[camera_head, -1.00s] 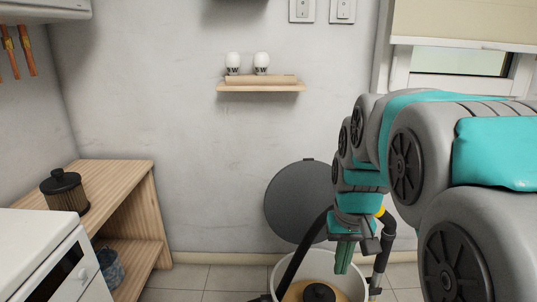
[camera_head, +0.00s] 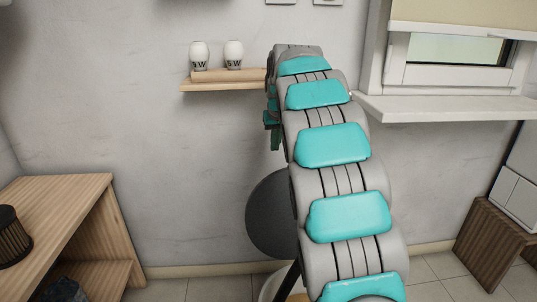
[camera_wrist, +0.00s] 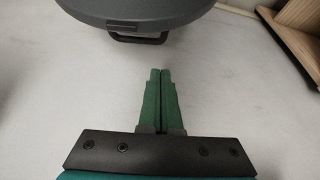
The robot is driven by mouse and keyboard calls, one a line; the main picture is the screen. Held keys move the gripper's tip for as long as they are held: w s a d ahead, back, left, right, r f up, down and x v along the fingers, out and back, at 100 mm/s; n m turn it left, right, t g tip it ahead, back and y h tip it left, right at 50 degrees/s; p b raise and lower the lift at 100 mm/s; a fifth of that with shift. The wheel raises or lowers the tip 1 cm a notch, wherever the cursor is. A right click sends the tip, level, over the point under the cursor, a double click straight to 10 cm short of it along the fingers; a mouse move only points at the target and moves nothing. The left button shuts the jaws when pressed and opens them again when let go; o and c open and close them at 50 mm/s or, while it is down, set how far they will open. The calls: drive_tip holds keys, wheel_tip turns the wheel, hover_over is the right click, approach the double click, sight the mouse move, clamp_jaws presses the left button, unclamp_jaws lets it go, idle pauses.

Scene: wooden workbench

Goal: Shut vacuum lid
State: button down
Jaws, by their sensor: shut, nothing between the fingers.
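The vacuum lid (camera_head: 266,218) is a dark grey disc standing up open against the wall, partly hidden by my arm in the head view. It also shows at the top of the wrist view (camera_wrist: 150,14), with a black handle or latch (camera_wrist: 138,39) on its rim. The pale vacuum tub (camera_head: 270,287) is below it, mostly hidden or cut off. My gripper (camera_head: 275,148) is above the lid in the head view. Its green fingers (camera_wrist: 160,72) are shut together and empty, apart from the lid, with the tips pointing toward the handle.
A wooden wall shelf (camera_head: 228,87) with two white bulbs (camera_head: 234,54) is just left of my gripper. A wooden cabinet (camera_head: 80,215) with a dark filter (camera_head: 10,238) stands at the left. A window sill (camera_head: 450,108) and a brown box (camera_head: 490,245) are at the right.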

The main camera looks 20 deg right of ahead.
drive_tip(key=x, duration=0.2)
drive_tip(key=s+x, duration=0.1)
drive_tip(key=x, duration=0.2)
drive_tip(key=p+x, duration=0.1)
drive_tip(key=x, duration=0.2)
drive_tip(key=shift+s+a+f, duration=0.15)
drive_tip(key=shift+s+f, duration=0.1)
drive_tip(key=shift+f, duration=0.15)
drive_tip(key=shift+s+a+r, duration=0.1)
drive_tip(key=shift+s+r, duration=0.05)
drive_tip(key=shift+s, duration=0.35)
drive_tip(key=shift+s+a+r, duration=0.1)
drive_tip(key=shift+s+r, duration=0.05)
drive_tip(key=shift+s, duration=0.35)
